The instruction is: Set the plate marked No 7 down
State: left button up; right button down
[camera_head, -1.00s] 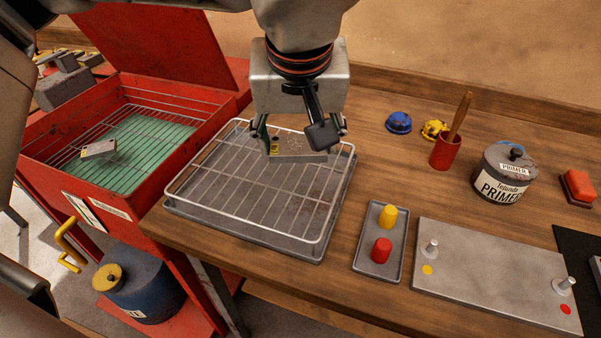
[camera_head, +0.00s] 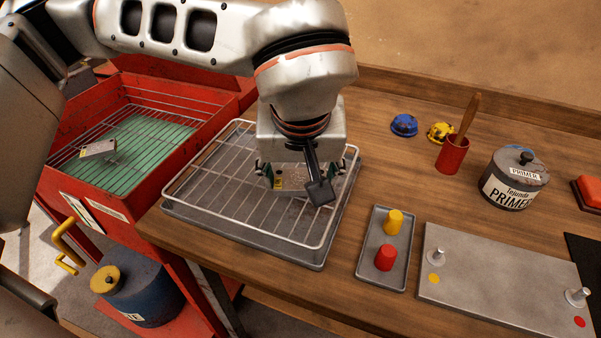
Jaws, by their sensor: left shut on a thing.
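A small grey metal plate (camera_head: 293,187) with a yellow mark at its left end is in my left gripper (camera_head: 305,177). The gripper points down and is shut on the plate over the rear right part of a wire rack on a grey tray (camera_head: 230,228). Part of the plate is hidden behind the gripper. I cannot read its number, and cannot tell whether it touches the rack wires. A second small plate (camera_head: 98,149) with a yellow mark lies on the wire grid in the red washer tub (camera_head: 150,181) at the left. My right gripper is not in view.
A small tray (camera_head: 374,272) holds a yellow and a red plug. A steel plate with two pins (camera_head: 500,281) lies to its right. A red cup (camera_head: 452,156) with a brush and a primer pot (camera_head: 514,180) stand at the back right. The rack's left and front are bare.

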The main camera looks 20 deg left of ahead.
pick_arm(q)
jog(key=o, duration=1.7)
jog(key=shift+f, duration=0.1)
jog(key=shift+r, duration=0.45)
jog(key=p+v, duration=0.2)
jog(key=v, duration=0.9)
jog(key=shift+s+r, duration=0.15)
jog(key=shift+s, duration=0.1)
